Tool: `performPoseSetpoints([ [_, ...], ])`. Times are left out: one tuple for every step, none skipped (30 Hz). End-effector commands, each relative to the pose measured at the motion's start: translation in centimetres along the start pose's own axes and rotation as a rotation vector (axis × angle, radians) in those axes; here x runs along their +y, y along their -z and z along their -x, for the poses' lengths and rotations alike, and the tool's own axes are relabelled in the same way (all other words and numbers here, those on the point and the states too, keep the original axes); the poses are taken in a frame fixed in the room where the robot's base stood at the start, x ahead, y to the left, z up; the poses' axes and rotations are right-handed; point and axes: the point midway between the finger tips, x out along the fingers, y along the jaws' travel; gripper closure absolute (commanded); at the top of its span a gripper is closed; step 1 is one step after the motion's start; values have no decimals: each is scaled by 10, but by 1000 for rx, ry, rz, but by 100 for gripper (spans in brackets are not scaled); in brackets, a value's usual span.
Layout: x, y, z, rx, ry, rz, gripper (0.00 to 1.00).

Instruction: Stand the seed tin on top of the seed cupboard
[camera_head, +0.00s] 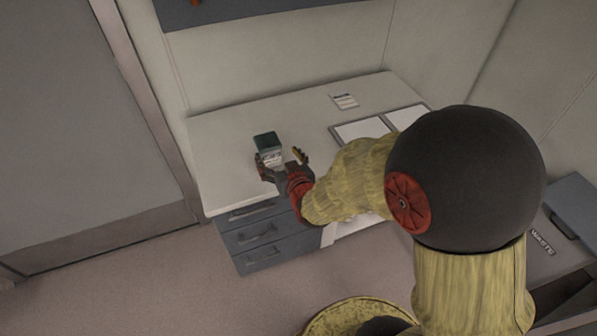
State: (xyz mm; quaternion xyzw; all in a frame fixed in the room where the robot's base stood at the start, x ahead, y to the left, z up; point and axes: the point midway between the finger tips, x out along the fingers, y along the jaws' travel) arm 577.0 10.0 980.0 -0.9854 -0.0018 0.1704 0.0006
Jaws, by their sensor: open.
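A small box-shaped tin (266,143) with a dark green top and a pale label stands upright near the front left of the white desk. I take it to be the seed tin. My gripper (281,162) is open at the tin's near side, one finger to the left and one to the right. The fingers hide part of the tin's lower end, and I cannot tell whether they touch it. No cupboard is clearly marked as the seed cupboard in this view.
A blue-grey drawer unit (265,242) sits under the desk (222,150). A card (344,101) and framed pale panels lie on the desktop. A dark wall-mounted unit (235,10) hangs above. The desk's back left is clear.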

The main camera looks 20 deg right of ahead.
Motion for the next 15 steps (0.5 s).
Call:
performPoseSetpoints([
  [0,13,5,-16,1,-1,25],
  [0,17,9,-38,2,-2,25],
  [0,23,16,-70,3,-2,25],
  [0,28,23,-97,4,-3,25],
  [1,33,30,-124,4,-3,25],
  [1,39,42,-163,5,-4,25],
  [1,43,51,-191,6,-4,25],
  [1,46,61,-221,7,-4,25],
  [2,50,75,-260,7,-4,25],
  [2,53,87,-288,8,-4,25],
  [2,54,99,-319,8,-4,25],
  [2,56,116,-357,8,-4,25],
  [3,58,130,-386,8,-3,25],
  [3,58,144,-416,7,-3,25],
  [4,58,163,-455,7,-3,25],
])
